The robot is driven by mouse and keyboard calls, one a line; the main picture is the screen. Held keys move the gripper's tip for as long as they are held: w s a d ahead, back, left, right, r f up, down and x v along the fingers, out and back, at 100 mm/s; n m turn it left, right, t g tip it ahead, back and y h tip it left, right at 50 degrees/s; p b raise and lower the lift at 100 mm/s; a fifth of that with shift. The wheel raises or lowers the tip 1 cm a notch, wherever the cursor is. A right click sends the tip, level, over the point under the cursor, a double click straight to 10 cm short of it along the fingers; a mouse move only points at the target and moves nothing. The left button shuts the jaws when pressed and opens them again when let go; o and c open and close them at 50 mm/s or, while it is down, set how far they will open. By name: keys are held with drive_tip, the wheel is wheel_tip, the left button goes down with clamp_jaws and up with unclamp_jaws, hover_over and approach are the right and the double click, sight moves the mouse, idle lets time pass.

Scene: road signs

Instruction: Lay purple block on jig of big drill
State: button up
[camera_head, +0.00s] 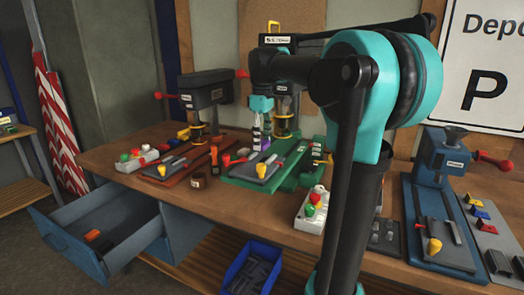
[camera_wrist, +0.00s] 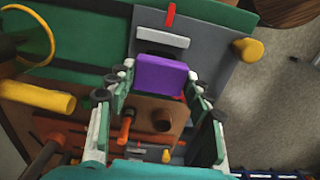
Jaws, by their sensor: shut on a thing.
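The purple block (camera_wrist: 160,75) is between the fingertips of my gripper (camera_wrist: 159,88) in the wrist view. The gripper is shut on it. In the head view my gripper (camera_head: 262,128) points down over the green-based drill, with a bit of the purple block (camera_head: 257,142) showing below. The big drill's green base (camera_head: 231,172) carries a grey jig plate (camera_head: 262,172) with a yellow knob and a red handle. In the wrist view the jig plate (camera_wrist: 214,62) lies beyond the block, with a pale bar (camera_wrist: 163,37) and yellow knob (camera_wrist: 248,50). The exact gap below the block is unclear.
A smaller dark drill (camera_head: 205,90) stands left on a reddish base. A brown cup (camera_head: 198,181) and an orange-handled item (camera_head: 214,155) stand between the drills. A white control box (camera_head: 312,212) is right of the jig. A blue press (camera_head: 437,165) stands far right.

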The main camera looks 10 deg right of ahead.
sight(262, 142)
drive_tip(key=shift+f, duration=2)
drive_tip(key=shift+f, duration=0.15)
drive_tip(key=o, duration=1.3)
drive_tip(key=shift+c, duration=0.2)
wheel_tip(262, 142, up, 12)
drive_tip(key=shift+r, duration=0.2)
